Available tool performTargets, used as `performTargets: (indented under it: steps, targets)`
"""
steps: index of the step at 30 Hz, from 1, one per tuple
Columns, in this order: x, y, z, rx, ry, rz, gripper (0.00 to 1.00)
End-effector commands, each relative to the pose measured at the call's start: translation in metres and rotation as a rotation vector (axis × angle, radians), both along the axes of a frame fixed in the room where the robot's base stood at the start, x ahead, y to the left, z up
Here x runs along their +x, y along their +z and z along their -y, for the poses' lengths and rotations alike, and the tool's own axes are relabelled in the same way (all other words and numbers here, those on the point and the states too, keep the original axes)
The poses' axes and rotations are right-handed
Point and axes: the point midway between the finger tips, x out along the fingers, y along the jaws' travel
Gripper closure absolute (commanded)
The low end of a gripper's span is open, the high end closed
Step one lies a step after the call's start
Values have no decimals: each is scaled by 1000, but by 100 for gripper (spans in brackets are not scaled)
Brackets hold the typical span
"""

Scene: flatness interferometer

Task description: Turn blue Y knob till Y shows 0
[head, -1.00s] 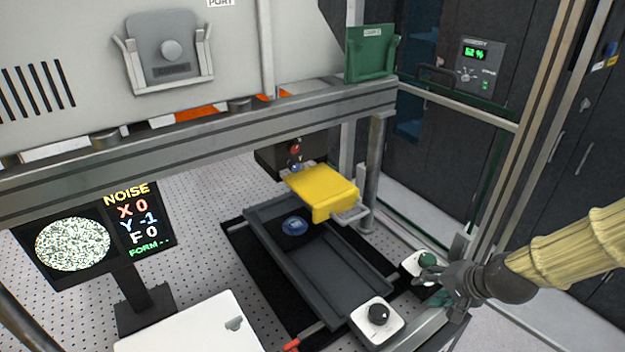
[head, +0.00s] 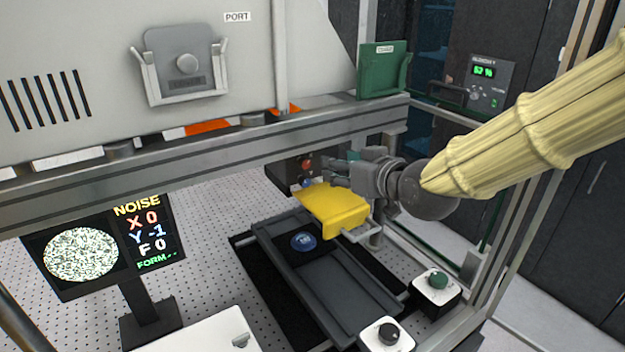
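The blue Y knob (head: 307,182) sits low on the dark box (head: 290,172) at the back, just below the red knob (head: 305,164). It is small and partly hidden behind the yellow block. The display (head: 137,232) at the left reads X 0, Y -1, F 0, with NOISE above and FORM below. My gripper (head: 328,172) is above the yellow block, its fingers pointing left toward the knobs, a little to their right. I cannot tell how far apart its fingers are or whether it touches a knob.
The yellow block (head: 333,206) with a metal handle lies over the dark tray (head: 340,290), which holds a blue disc (head: 303,241). A grey beam (head: 200,150) spans above. Green (head: 438,281) and black (head: 388,332) knobs stand at the front right.

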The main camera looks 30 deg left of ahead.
Motion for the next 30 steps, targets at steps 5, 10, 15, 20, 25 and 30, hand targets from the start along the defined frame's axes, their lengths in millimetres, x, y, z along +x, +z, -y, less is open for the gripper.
performTargets:
  steps: [5, 10, 15, 20, 25, 30]
  targets:
    - [-35, -20, -5, -98, 71, 35, 54]
    - [-46, -29, -7, -132, 97, 49, 54]
    - [-40, -34, -17, -134, 97, 48, 54]
    - [-29, -41, -34, -132, 97, 48, 54]
    - [-17, -50, -53, -132, 97, 47, 54]
    - [-6, -59, -70, -130, 96, 47, 54]
